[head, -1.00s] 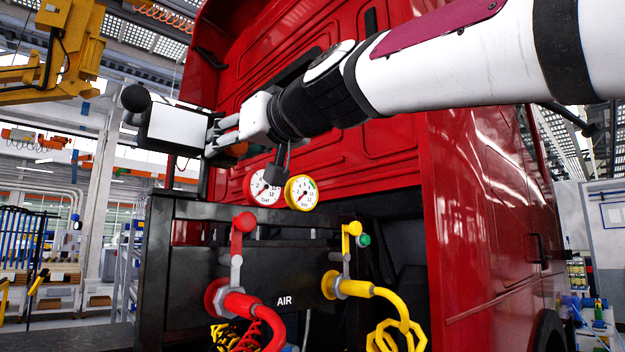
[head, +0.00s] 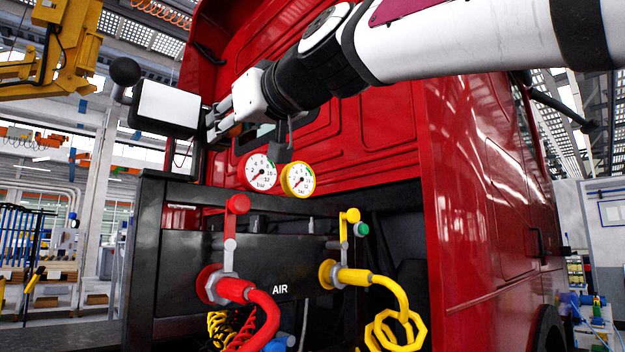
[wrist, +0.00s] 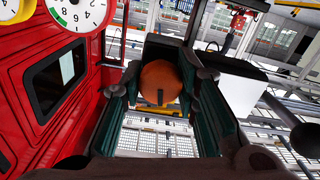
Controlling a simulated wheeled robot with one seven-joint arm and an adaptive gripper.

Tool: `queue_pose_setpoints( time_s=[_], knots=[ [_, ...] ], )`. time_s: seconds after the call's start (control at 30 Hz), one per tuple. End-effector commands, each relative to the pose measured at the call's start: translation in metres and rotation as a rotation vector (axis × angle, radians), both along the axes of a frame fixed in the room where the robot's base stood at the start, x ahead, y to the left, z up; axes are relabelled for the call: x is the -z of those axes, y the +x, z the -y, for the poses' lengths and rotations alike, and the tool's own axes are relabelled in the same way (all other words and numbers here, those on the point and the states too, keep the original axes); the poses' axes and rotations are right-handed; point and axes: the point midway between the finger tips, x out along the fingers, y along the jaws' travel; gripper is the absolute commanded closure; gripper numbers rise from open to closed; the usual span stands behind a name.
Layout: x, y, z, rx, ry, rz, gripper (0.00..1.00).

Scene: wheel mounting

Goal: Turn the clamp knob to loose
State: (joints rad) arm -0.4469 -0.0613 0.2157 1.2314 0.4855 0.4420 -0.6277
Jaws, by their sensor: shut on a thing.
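The clamp knob is orange and round with a dark slot in its face; in the wrist view the knob (wrist: 160,83) sits between my two dark green finger pads. In the head view the knob (head: 236,131) is a small orange patch, mostly hidden by my fingers. My gripper (head: 218,122) is shut on the knob, beside the white-faced box and above the gauges. In the wrist view my gripper (wrist: 162,70) has one finger on each side of the knob.
A white-faced box (head: 170,106) is just left of my gripper. A red-rimmed gauge (head: 261,173) and a yellow-rimmed gauge (head: 298,179) are below. The black air panel (head: 180,235) carries red and yellow hoses. The red truck cab (head: 375,135) stands close behind.

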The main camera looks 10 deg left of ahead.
Motion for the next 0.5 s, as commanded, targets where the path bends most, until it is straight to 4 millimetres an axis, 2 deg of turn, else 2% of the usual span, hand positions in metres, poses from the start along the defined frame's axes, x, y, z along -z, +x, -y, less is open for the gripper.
queue_pose_setpoints(
  time_s=[0.5],
  knots=[
    [0.0035,0.0017,-0.0006,-0.003,-0.314,0.367,1.0]
  ],
)
